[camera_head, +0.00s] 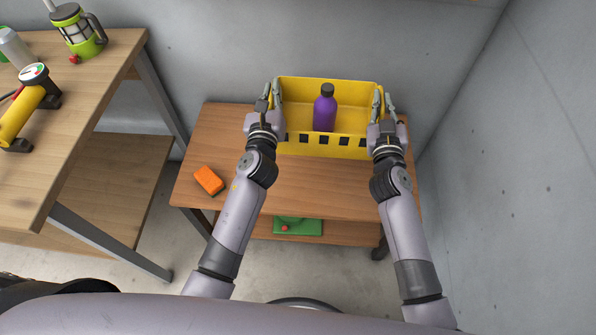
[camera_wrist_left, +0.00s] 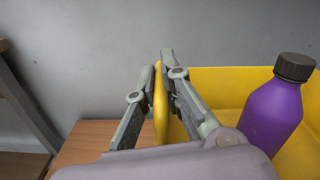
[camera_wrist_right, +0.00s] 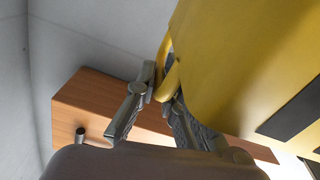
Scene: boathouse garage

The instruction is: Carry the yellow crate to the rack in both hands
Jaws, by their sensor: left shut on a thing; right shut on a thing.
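The yellow crate (camera_head: 330,91) is at the back of the wooden rack (camera_head: 300,192), in front of the grey wall. A purple bottle (camera_head: 324,112) with a dark cap stands upright inside it. My left gripper (camera_head: 276,86) is shut on the crate's left rim, and in the left wrist view the jaws (camera_wrist_left: 160,75) straddle that yellow edge. My right gripper (camera_head: 380,96) is shut on the crate's right side, and in the right wrist view the jaws (camera_wrist_right: 163,85) close on a yellow handle loop. I cannot tell whether the crate's base touches the rack top.
An orange block (camera_head: 208,180) lies at the rack top's front left. A green item (camera_head: 298,226) lies on the lower shelf. A workbench (camera_head: 100,72) at left holds a yellow pump (camera_head: 20,112) and a green-trimmed lantern (camera_head: 77,32). A wall (camera_head: 510,150) closes off the right.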

